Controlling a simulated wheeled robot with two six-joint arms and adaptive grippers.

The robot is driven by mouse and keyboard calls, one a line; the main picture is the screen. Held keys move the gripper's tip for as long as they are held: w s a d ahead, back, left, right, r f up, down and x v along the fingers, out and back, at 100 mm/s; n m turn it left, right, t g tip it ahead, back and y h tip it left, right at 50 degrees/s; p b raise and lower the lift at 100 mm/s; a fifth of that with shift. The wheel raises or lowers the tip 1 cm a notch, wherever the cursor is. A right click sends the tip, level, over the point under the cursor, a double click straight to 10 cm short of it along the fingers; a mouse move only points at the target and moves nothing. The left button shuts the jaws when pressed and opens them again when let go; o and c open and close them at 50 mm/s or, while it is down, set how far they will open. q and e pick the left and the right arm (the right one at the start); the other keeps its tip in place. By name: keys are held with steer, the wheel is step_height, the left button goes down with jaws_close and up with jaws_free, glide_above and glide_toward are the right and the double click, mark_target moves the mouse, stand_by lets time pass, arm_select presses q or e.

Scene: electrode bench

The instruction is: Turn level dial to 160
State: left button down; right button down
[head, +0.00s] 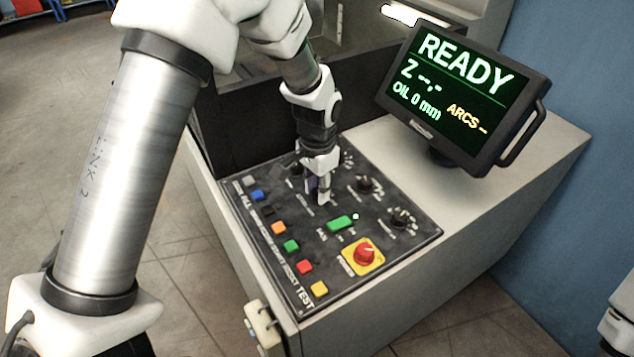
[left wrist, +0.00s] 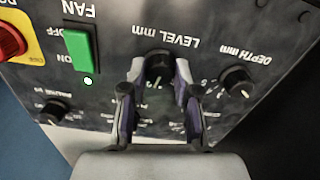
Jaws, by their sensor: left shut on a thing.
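The level dial (left wrist: 158,63) is a black round knob under the lettering "LEVEL mm" in the left wrist view. My left gripper (head: 320,196) reaches down onto the dark control panel (head: 405,257) in the head view and hides the dial there. In the left wrist view, the fingers of my left gripper (left wrist: 159,72) are on both sides of the dial, shut on it. The fingers cover much of its scale, so I cannot read its setting. My right gripper is not in view.
A depth knob (left wrist: 237,82) sits close beside the dial. The panel also has a green fan switch (head: 341,223), a red stop button (head: 364,254) on yellow and a column of coloured buttons. A monitor (head: 462,95) reading "READY" and "OIL 0 mm" stands behind at right.

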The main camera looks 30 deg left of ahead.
arm_select(q)
steer(key=m+p, duration=0.2)
steer(key=m, duration=0.1)
steer(key=shift+r, duration=0.1)
steer(key=shift+m+p, duration=0.7)
steer(key=shift+m, duration=1)
steer(key=c, duration=0.9)
jaws_free()
steer(key=shift+o, duration=0.2)
step_height(320, 180, up, 12)
steer(key=shift+f, duration=0.2)
steer(key=shift+w, duration=0.1)
